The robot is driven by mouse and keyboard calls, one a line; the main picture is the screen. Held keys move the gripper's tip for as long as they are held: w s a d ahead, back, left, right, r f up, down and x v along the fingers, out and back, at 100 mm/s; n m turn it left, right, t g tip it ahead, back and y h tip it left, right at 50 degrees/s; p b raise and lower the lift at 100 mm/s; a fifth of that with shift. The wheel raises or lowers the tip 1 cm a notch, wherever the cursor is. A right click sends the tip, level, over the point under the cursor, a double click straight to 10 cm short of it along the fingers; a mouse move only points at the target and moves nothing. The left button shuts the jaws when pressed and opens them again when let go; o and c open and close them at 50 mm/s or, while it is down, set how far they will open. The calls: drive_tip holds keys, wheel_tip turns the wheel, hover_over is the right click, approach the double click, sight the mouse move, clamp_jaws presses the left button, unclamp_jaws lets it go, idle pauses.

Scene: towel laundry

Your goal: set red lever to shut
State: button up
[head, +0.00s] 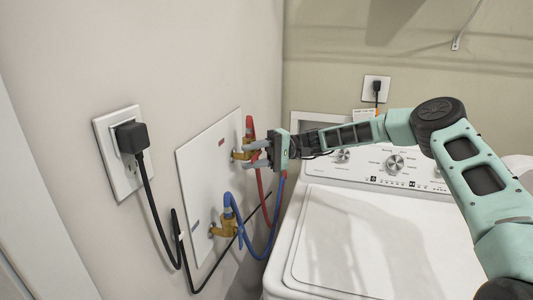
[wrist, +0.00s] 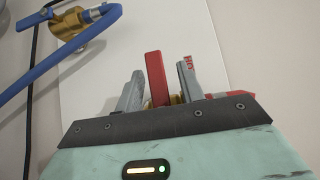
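The red lever (head: 249,126) is on the upper brass valve (head: 241,155) of the white wall panel and points roughly upward. My gripper (head: 257,154) is at this valve, just below the lever's upper end. In the wrist view the red lever (wrist: 156,75) stands between my two grey fingers, with a small gap on each side. The gripper is open around the lever and does not grip it. The upper valve's body is mostly hidden behind my fingers.
The blue lever (head: 228,205) and lower brass valve (head: 226,226) are below, with a blue hose (head: 244,240). A red hose (head: 261,190) hangs beneath my gripper. The white washer (head: 350,240) stands right. A black plug (head: 132,137) is in the left wall outlet.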

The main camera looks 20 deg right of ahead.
drive_tip(key=w+d+b, duration=0.2)
drive_tip(key=d+b, duration=0.3)
drive_tip(key=d, duration=1.2)
drive_tip(key=shift+w+f, duration=0.15)
drive_tip(key=shift+w, duration=0.2)
